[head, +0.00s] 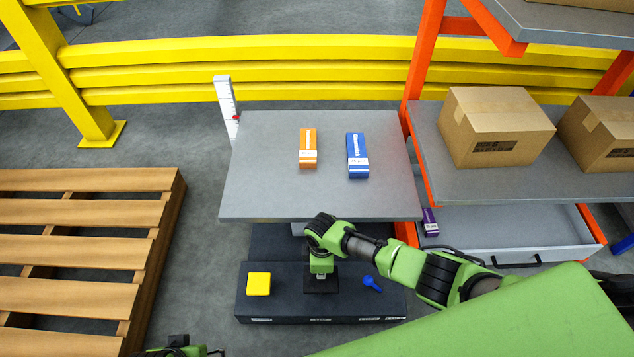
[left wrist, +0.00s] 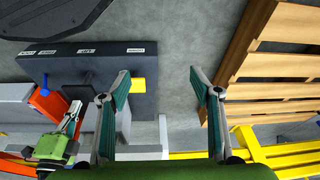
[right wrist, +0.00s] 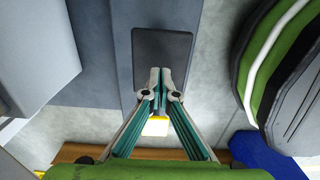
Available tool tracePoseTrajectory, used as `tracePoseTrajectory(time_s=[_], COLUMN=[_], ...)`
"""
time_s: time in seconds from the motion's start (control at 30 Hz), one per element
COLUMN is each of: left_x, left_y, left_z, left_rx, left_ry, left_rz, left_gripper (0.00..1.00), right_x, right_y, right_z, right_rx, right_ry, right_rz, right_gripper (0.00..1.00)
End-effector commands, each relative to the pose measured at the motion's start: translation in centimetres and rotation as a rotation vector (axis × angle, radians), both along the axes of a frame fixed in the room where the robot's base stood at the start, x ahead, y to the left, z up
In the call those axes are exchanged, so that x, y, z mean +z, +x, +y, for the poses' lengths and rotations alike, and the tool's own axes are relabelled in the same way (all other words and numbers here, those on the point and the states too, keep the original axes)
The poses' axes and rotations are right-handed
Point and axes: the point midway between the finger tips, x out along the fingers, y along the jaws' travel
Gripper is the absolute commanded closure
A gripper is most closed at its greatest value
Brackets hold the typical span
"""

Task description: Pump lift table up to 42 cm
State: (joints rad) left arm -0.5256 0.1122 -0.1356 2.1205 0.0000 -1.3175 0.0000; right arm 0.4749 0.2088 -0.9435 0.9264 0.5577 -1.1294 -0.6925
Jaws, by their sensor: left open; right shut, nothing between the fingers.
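The lift table's grey top (head: 275,195) is raised above its dark base (head: 250,310). A white scale (head: 226,100) with a red mark stands at its back left; its figures are too small to read. The base carries a black pedal (head: 322,286), a yellow pad (head: 259,284) and a blue knob (head: 372,284). My right gripper (right wrist: 159,72) is shut and empty, pointing down over the black pedal (right wrist: 180,45); I cannot tell whether it touches. My left gripper (left wrist: 158,78) is open and empty, left of the base, with the yellow pad (left wrist: 138,85) beyond one finger.
An orange box (head: 308,148) and a blue box (head: 357,155) stand on the table top. A wooden pallet (head: 80,210) lies at left. An orange rack (head: 410,100) with cartons (head: 495,125) and an open drawer (head: 510,235) is at right. A yellow barrier (head: 300,70) runs behind.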

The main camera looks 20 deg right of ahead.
Motion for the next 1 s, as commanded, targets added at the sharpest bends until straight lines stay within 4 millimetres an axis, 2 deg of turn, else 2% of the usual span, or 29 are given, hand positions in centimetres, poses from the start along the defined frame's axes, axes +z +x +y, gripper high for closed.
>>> tracePoseTrajectory(time_s=[0.47,1.0], left_x=[-5.6,-11.6], left_y=[-0.7,-3.2], left_z=[0.0,0.3], left_rx=[-0.005,-0.011], left_ry=[0.002,0.005], left_rz=[0.032,0.067], left_gripper=[0.42,0.42], right_x=[1.9,3.8], right_y=[0.0,0.0], right_z=[0.0,0.0], right_rx=[0.0,0.0], right_ry=[0.0,0.0], right_rz=[0.0,0.0], right_gripper=[1.0,1.0])
